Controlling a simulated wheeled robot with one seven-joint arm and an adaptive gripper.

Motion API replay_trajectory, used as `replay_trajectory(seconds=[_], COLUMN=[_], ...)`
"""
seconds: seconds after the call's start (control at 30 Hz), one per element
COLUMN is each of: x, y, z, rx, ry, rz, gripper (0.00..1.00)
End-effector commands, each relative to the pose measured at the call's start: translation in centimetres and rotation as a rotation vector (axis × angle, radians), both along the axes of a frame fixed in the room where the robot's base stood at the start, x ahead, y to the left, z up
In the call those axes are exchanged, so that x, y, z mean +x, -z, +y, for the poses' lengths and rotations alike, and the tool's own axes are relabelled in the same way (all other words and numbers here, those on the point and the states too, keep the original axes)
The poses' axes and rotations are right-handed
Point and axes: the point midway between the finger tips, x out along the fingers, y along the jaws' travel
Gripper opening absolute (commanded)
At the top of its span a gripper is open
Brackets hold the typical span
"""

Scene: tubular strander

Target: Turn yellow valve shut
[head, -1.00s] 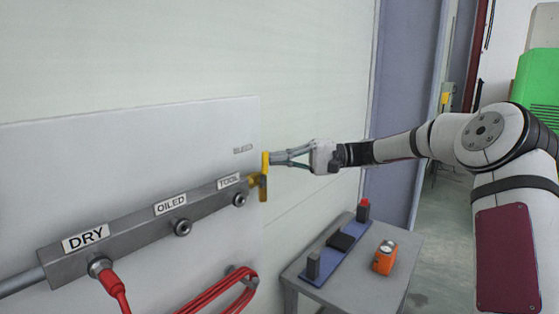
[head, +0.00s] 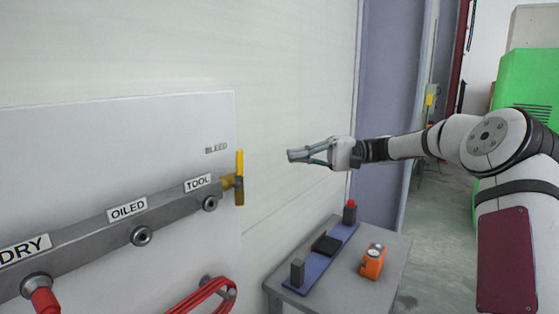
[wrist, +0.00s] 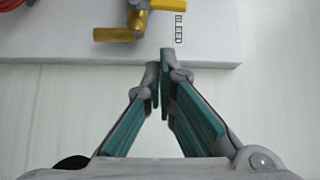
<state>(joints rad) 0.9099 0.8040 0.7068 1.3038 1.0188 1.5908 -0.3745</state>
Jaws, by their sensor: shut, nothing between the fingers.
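The yellow valve (head: 239,178) sits at the right end of the grey manifold bar (head: 120,222), below the BLEED label. In the head view its handle stands upright, across the line of the bar. The valve also shows at the top of the wrist view (wrist: 118,35), left of the fingertips. My gripper (head: 291,156) is to the right of the valve, apart from it, with its fingers pointing left. The fingertips, also seen in the wrist view (wrist: 160,62), are together with nothing between them.
The bar has ports labelled DRY, OILED and TOOL. A red hose (head: 42,298) is plugged into DRY, and a coiled red hose (head: 215,290) hangs below. A grey table (head: 385,277) at lower right carries an orange device (head: 372,262) and a blue strip with blocks. The space around my gripper is clear.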

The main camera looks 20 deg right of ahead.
Motion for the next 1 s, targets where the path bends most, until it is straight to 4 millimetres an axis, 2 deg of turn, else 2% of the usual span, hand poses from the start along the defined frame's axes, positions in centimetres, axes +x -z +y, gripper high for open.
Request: replay_trajectory(seconds=[0.03,0.2,0.5,0.7,0.87,1.0], x=[0.1,-0.2,0.1,0.0,0.0,0.1], y=[0.2,0.2,1.5,1.1,0.8,0.5], z=[-0.8,-1.9,-1.9,-2.4,-1.9,0.0], rx=[0.000,0.000,0.050,0.082,0.090,0.090], ry=[0.004,0.000,-0.014,-0.003,-0.002,-0.003], rz=[-0.001,0.001,0.061,0.067,0.065,0.065], gripper=[0.00,0.00,0.00,0.00,0.00,0.00])
